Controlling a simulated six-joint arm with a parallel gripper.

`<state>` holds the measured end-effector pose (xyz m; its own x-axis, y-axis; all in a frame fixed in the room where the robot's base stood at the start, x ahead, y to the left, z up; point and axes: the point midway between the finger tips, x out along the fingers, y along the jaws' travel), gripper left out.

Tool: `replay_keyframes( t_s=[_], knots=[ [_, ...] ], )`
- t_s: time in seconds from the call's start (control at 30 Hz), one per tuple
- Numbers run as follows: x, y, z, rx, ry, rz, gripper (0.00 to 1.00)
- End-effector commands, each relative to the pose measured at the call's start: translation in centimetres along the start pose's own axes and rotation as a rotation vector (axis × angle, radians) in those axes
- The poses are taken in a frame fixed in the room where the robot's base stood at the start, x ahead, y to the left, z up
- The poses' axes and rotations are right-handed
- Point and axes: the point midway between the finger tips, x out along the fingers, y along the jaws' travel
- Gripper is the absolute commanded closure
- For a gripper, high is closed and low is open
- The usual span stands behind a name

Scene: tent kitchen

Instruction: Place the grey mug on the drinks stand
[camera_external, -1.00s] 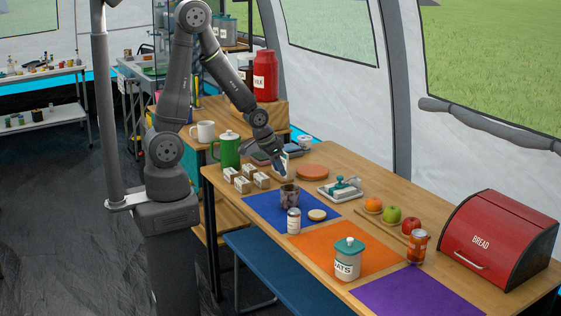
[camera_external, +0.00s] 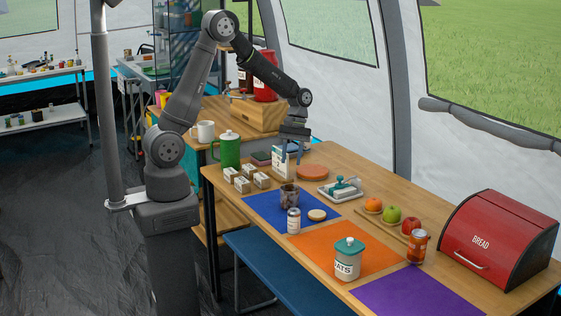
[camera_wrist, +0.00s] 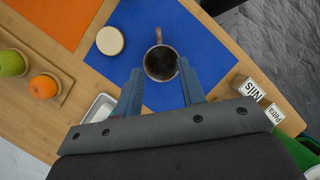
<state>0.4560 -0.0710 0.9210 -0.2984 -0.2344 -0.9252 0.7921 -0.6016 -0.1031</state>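The grey mug (camera_external: 289,197) stands upright on the blue mat, with dark liquid inside. In the wrist view the mug (camera_wrist: 160,64) shows from above, with its handle toward the top of the picture. My gripper (camera_external: 289,150) points down above the table, behind the mug and well above it, near a white carton. In the wrist view my gripper (camera_wrist: 160,75) is open and empty, its blue fingers apart with the mug seen beyond them. Which thing is the drinks stand is not clear; a wooden side unit (camera_external: 213,111) at the back left carries a white mug.
Small labelled boxes (camera_external: 243,185) and a green jug (camera_external: 228,149) lie left of the mat. A butter dish (camera_external: 341,189), fruit and a bread bin (camera_external: 499,241) stand to the right.

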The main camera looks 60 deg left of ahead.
Motion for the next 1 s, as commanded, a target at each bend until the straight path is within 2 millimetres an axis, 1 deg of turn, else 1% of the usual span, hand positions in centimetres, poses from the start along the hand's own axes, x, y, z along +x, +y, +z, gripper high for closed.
replay_keyframes(
  t_s=[0.07,0.17,0.5,0.6,0.7,0.87,0.97,1.0],
  knots=[
    [0.1,0.1,0.1,-0.022,-0.017,-0.009,0.63],
    [1.2,0.1,0.2,-0.029,-0.024,-0.014,0.63],
    [8.6,-0.1,0.3,-0.026,-0.022,-0.015,0.63],
    [10.3,-0.1,0.4,-0.026,-0.022,-0.015,0.63],
    [11.4,-0.1,0.4,-0.026,-0.021,-0.012,0.63],
    [12.3,0.0,0.4,-0.025,-0.020,-0.012,0.63],
    [13.5,0.1,0.5,-0.024,-0.020,-0.013,0.63],
    [14.2,0.1,0.5,-0.024,-0.021,-0.015,0.63]
  ],
)
